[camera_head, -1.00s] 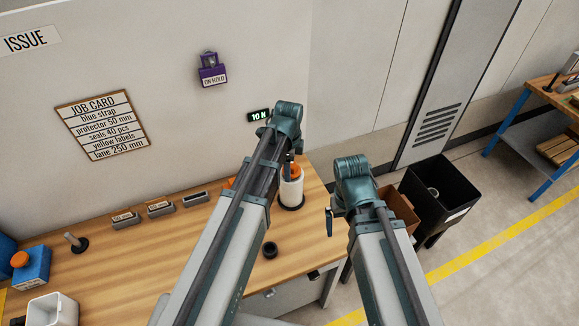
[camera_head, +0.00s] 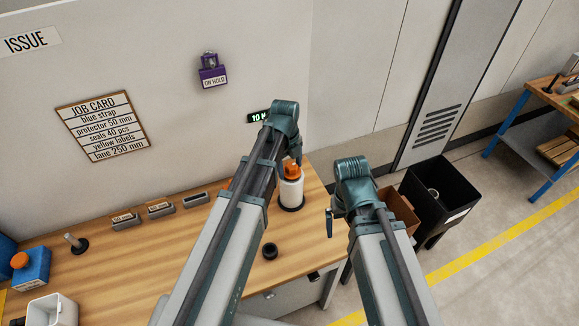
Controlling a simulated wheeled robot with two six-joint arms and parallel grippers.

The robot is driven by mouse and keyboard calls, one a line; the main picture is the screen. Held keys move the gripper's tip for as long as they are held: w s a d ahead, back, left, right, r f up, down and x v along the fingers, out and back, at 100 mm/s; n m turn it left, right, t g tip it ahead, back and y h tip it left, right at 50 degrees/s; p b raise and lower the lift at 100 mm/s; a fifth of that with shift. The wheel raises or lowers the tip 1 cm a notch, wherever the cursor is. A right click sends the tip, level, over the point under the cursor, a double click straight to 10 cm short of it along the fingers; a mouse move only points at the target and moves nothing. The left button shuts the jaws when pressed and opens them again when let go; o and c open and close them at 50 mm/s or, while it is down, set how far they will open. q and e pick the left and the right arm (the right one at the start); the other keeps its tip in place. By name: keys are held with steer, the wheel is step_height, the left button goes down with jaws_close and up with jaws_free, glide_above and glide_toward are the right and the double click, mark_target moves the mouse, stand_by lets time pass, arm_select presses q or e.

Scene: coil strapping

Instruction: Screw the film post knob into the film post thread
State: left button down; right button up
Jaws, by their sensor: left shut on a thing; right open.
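The white film roll (camera_head: 291,192) stands upright on a dark round base at the right end of the bench. The orange film post knob (camera_head: 292,171) shows at its top. My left gripper (camera_head: 294,162) reaches down over the roll and is shut on the knob; its fingers are mostly hidden by the wrist. The film post thread is hidden under the knob, so I cannot tell how far it is engaged. My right gripper (camera_head: 329,225) is open and empty, off the bench's right edge, and only partly visible.
A dark ring (camera_head: 270,251) lies on the wooden bench (camera_head: 130,262). Several labelled holders (camera_head: 160,209) stand along the wall. A short post (camera_head: 75,243), a blue box (camera_head: 32,268) and a white bin (camera_head: 52,310) are at left. A black bin (camera_head: 440,197) stands at right.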

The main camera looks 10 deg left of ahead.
mark_target(287, 164)
arm_select(q)
steer(key=shift+m, duration=0.9)
steer(key=m, duration=0.3)
steer(key=shift+w+d, duration=0.1)
steer(key=shift+w, duration=0.05)
jaws_free()
steer(key=shift+r, duration=0.15)
step_height(287, 164, up, 14)
steer(key=p, duration=1.4)
steer(key=shift+s+a+f, duration=0.25)
steer(key=shift+s+a, duration=0.05)
steer(key=shift+a, duration=0.15)
steer(key=shift+f+b, duration=0.2)
steer(key=shift+b, duration=0.1)
steer(key=f+b, duration=0.8)
steer(key=d+f+b, duration=0.1)
steer(key=f+b, duration=0.3)
steer(key=shift+w+f+b, duration=0.25)
steer(key=shift+f+b, duration=0.1)
steer(key=shift+f, duration=0.05)
